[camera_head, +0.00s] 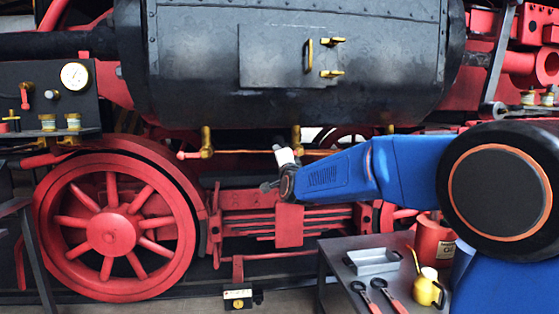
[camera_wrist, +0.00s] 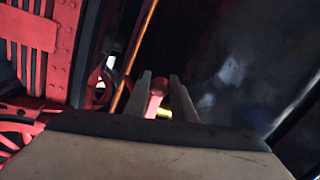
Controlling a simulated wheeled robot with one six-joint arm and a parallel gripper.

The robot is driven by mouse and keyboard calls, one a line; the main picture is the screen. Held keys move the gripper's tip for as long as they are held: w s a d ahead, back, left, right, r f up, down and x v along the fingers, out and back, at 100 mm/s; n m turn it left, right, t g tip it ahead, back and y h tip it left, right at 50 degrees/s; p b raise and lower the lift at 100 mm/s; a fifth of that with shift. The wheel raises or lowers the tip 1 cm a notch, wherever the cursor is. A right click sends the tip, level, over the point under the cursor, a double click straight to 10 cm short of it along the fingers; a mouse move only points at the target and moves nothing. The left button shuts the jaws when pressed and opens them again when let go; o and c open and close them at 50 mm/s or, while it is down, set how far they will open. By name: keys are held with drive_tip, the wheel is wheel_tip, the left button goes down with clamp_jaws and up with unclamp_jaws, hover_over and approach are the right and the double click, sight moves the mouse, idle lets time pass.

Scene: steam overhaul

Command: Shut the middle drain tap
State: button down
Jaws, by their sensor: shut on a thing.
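The middle drain tap (camera_head: 296,136) is a brass fitting under the black cylinder, on a thin copper pipe. My gripper (camera_head: 279,149) is just below and left of it, at the end of the blue arm, and hides the tap's handle in the head view. In the wrist view, my gripper (camera_wrist: 161,77) has its two grey fingers on either side of a red handle (camera_wrist: 155,101) and is shut on it. A bit of yellow brass (camera_wrist: 165,113) shows between the fingers. The handle's exact angle is hard to tell.
Another brass tap (camera_head: 206,142) with a red lever is to the left, and a third (camera_head: 390,130) to the right, partly hidden. The copper pipe (camera_head: 245,153) runs between them. A red wheel (camera_head: 112,232) is at left. A grey bench (camera_head: 335,262) with tools stands below my arm.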

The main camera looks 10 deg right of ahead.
drive_tip(key=shift+r+m, duration=0.35)
drive_tip(key=shift+m, duration=0.25)
drive_tip(key=c, duration=1.5)
unclamp_jaws()
drive_tip(key=s+f, duration=0.1)
drive_tip(key=s, duration=0.4)
drive_tip(key=s+f, duration=0.1)
drive_tip(key=s, duration=0.5)
drive_tip(key=s+d+f, duration=0.1)
drive_tip(key=s, duration=0.5)
drive_tip(key=shift+f, duration=0.1)
drive_tip(key=s+d+f+n+g, duration=0.4)
drive_tip(key=s+f, duration=0.5)
drive_tip(key=s, duration=0.3)
drive_tip(key=s+d+f+n+g+h, duration=0.1)
drive_tip(key=s+d+f+n+g, duration=0.3)
drive_tip(key=s+f, duration=0.5)
drive_tip(key=s+d+f+n+g, duration=0.5)
drive_tip(key=s+f, duration=0.5)
drive_tip(key=s, duration=0.7)
drive_tip(key=shift+s+f+n+g, duration=0.1)
drive_tip(key=shift+s+n+g, duration=0.1)
drive_tip(key=shift+n+g, duration=0.9)
